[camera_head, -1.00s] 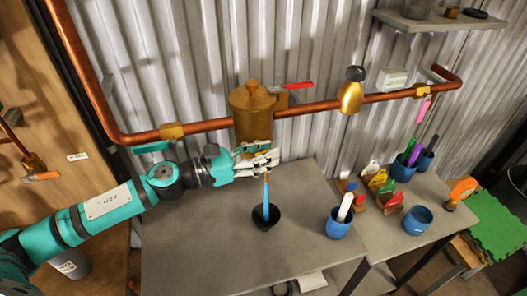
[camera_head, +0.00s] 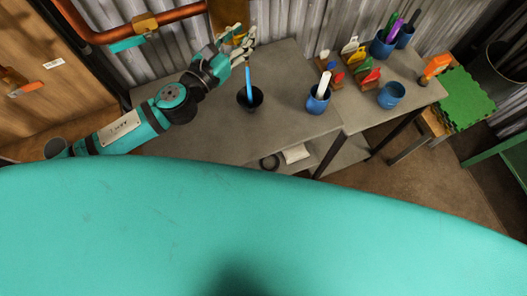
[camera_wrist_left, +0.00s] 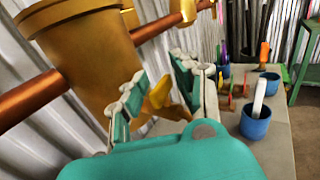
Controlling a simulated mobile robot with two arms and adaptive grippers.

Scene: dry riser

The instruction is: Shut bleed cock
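A brass pot (camera_wrist_left: 85,55) hangs on the copper pipe, large in the left wrist view; in the head view only its lower part (camera_head: 224,15) shows at the top edge. A small yellow-brass fitting, apparently the bleed cock (camera_wrist_left: 158,97), sticks out below the pot. My left gripper (camera_wrist_left: 163,92) is at the pot's underside with its fingers apart, one on each side of this fitting. I cannot tell whether they touch it. In the head view the left gripper (camera_head: 238,42) reaches up to the pot from the left. My right gripper is not in view.
A grey table (camera_head: 215,135) stands under the pipe. On it are a black cup (camera_head: 251,101) with a blue stick, a blue cup (camera_head: 318,101), another blue cup (camera_head: 391,95) and coloured tags (camera_head: 350,62). The corrugated wall (camera_head: 290,15) is close behind.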

